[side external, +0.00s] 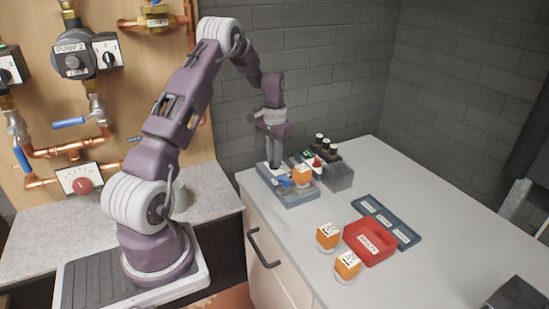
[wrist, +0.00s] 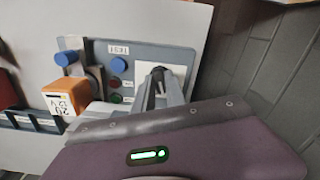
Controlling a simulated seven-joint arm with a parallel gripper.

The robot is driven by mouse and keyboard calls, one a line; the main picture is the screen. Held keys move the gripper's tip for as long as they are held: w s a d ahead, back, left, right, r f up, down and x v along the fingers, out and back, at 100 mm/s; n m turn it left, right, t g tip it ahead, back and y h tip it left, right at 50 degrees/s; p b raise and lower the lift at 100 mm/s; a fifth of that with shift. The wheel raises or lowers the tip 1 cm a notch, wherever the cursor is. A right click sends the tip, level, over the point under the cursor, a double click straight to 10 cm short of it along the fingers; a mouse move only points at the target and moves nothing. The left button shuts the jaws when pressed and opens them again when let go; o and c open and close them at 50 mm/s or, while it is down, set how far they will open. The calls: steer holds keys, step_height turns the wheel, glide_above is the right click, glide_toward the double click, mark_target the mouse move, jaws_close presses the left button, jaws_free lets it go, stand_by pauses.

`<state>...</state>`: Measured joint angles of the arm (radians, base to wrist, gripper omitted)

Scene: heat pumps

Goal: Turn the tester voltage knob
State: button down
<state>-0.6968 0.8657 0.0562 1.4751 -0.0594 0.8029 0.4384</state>
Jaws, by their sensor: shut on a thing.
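The tester is a blue-grey box (side external: 293,197) at the left end of the counter. In the wrist view its panel (wrist: 185,52) carries a "TEST" label, a blue button, and a red and a green light. A white dial plate (wrist: 178,73) sits on the right of the panel, with the dark voltage knob (wrist: 157,72) on it. My gripper (wrist: 160,82) points down at the dial, its fingers closed around the knob, which they partly hide. In the side view my gripper (side external: 275,164) is at the tester's back left. The knob's setting is not readable.
An orange block (side external: 302,176) sits on the tester beside my gripper; it also shows in the wrist view (wrist: 68,98). Two more orange blocks (side external: 327,236) stand by a red tray (side external: 370,242). A dark box with several black-topped posts (side external: 330,165) stands behind.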

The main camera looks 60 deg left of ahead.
steer(key=n, duration=0.4)
steer(key=shift+r+n, duration=0.1)
steer(key=shift+n, duration=0.6)
steer(key=c, duration=1.4)
jaws_free()
step_height(320, 180, up, 7)
steer(key=shift+r, duration=0.1)
